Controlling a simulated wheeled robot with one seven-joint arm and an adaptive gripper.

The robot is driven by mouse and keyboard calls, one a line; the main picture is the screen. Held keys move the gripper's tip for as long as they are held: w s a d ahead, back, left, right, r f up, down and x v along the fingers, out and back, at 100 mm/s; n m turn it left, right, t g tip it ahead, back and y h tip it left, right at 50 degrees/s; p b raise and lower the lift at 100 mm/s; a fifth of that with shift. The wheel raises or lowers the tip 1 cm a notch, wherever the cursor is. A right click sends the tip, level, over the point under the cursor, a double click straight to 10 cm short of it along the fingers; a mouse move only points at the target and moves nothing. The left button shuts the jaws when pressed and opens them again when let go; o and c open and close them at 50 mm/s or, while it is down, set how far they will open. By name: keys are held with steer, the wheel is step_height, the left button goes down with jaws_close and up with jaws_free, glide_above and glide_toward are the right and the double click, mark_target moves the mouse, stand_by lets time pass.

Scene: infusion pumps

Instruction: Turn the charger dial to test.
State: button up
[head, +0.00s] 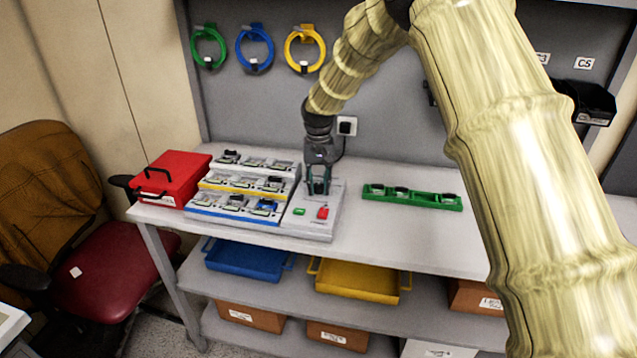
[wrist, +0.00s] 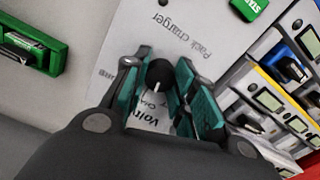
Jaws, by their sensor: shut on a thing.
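The pack charger (head: 312,222) is a light grey box on the bench, with a green button (head: 299,211) and a red switch (head: 323,213) on its front part. Its dial (wrist: 159,74) is a round black knob with a white pointer line, seen in the wrist view. My gripper (head: 318,188) points down over the back of the charger, and in the wrist view its teal fingers (wrist: 165,85) are shut on the dial from both sides. The printing around the dial is partly hidden by the fingers, so I cannot read a test mark.
A stepped rack (head: 240,190) of battery packs stands left of the charger, with a red case (head: 172,180) beyond it. A green tray (head: 412,197) with several items lies to the right. Bare bench lies between the charger and the green tray.

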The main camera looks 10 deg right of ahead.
steer(key=n+p, duration=0.1)
steer(key=n, duration=0.1)
steer(key=n+p, duration=0.1)
steer(key=shift+r+n, duration=0.4)
steer(key=shift+n+p, duration=0.65)
steer(key=shift+n, duration=1.35)
steer(key=shift+f, duration=0.1)
steer(key=shift+d, duration=0.1)
steer(key=o, duration=1)
steer(key=shift+o, duration=0.2)
steer(key=shift+f, duration=0.1)
